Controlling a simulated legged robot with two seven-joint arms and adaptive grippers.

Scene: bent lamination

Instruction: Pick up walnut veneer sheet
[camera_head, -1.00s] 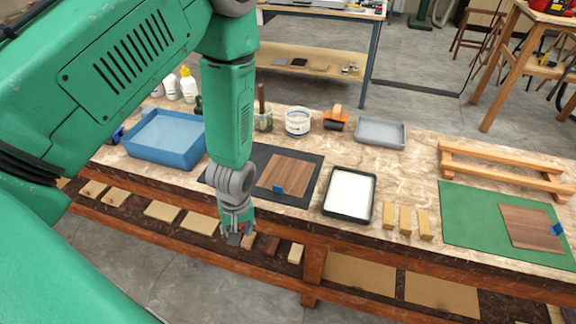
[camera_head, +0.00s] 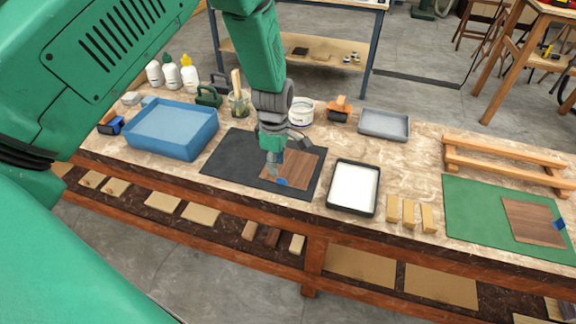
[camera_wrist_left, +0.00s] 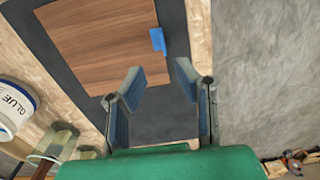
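A walnut veneer sheet (camera_head: 301,167) lies flat on the black mat (camera_head: 228,160), with a blue tab (camera_head: 281,182) at its edge. It also shows in the left wrist view (camera_wrist_left: 100,42), with its blue tab (camera_wrist_left: 157,40) just beyond the fingertips. A second walnut sheet (camera_head: 533,222) with a blue tab lies on the green mat (camera_head: 470,215). My left gripper (camera_head: 277,168) is over the left part of the first sheet, close to its tab. In the left wrist view it (camera_wrist_left: 158,79) is open with nothing between the fingers. My right gripper is not in view.
A black tray with a white inside (camera_head: 353,188) stands right of the black mat, then several small wood blocks (camera_head: 409,214). A blue bin (camera_head: 170,128) is at the left. A glue tub (camera_head: 300,112) and a jar (camera_head: 239,102) stand behind the mat.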

